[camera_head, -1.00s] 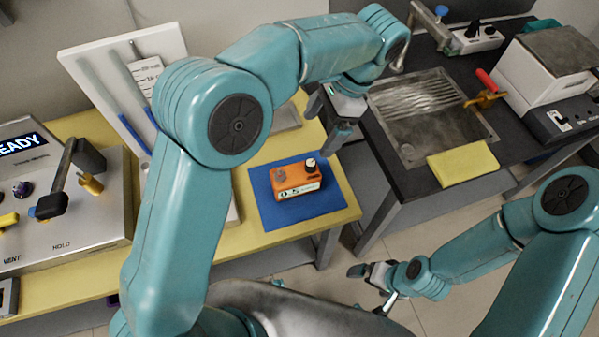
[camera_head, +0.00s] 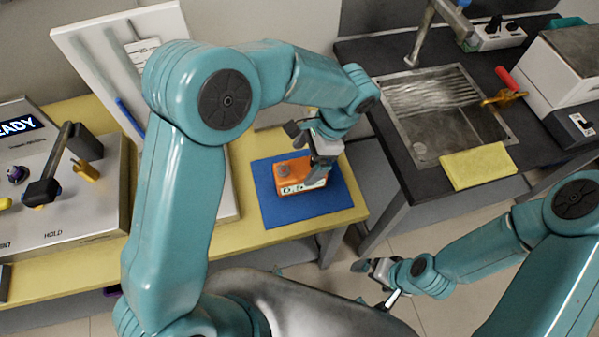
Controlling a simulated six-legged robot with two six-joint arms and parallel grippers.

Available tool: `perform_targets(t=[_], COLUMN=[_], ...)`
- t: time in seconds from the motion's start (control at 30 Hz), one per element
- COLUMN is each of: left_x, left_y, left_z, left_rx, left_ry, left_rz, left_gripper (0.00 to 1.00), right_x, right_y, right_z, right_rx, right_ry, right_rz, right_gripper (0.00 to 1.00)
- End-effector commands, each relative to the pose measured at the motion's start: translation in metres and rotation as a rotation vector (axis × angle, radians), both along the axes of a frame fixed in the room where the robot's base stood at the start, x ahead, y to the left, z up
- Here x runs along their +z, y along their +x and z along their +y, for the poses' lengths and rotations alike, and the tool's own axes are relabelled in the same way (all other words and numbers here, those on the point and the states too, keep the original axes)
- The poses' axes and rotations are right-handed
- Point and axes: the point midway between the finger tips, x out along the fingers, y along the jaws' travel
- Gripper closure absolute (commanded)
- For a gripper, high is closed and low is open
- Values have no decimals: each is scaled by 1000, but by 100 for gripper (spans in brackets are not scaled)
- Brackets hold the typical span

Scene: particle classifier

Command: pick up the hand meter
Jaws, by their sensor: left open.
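The hand meter (camera_head: 290,180) is a small orange box with a pale label strip on its front. It lies on a blue mat (camera_head: 275,212) on the yellow table. My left gripper (camera_head: 308,165) is open and reaches down over the meter's right part, hiding its knob. I cannot tell whether the fingers touch the meter. My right gripper (camera_head: 375,278) hangs low over the floor at the lower middle, well away from the meter; its jaw state is unclear.
A grey control box (camera_head: 70,185) with levers stands on the yellow table (camera_head: 235,236) at the left. A white panel (camera_head: 125,60) leans behind. At the right, a dark counter holds a metal sink (camera_head: 425,130) and a yellow cloth (camera_head: 478,165).

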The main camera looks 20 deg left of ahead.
Motion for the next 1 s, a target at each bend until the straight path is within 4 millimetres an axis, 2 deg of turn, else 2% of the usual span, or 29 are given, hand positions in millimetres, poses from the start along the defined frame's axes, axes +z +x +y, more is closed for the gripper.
perform_targets(t=[0.2,0.3,0.53,0.57,0.6,0.77,0.8,1.0], left_x=[-31,-40,-43,-42,-42,-42,-42,-42], left_y=[-10,-10,-10,-10,-10,-10,-10,-10], left_z=[11,14,14,14,14,14,14,14], left_rx=[-1,-1,-1,-1,-1,-1,-1,-1], left_ry=[1,1,-1,-1,0,-1,0,0], left_rz=[5,5,1,1,2,3,2,2], left_gripper=[6,6,6,10,23,75,78,78], right_x=[7,8,7,7,7,7,7,7], right_y=[0,0,0,0,0,0,0,0], right_z=[0,0,0,0,0,0,0,0], right_rx=[0,0,0,0,0,0,0,0], right_ry=[0,0,0,0,0,0,0,0], right_rz=[0,0,0,0,0,0,0,0], right_gripper=[2,2,2,2,2,2,2,2])
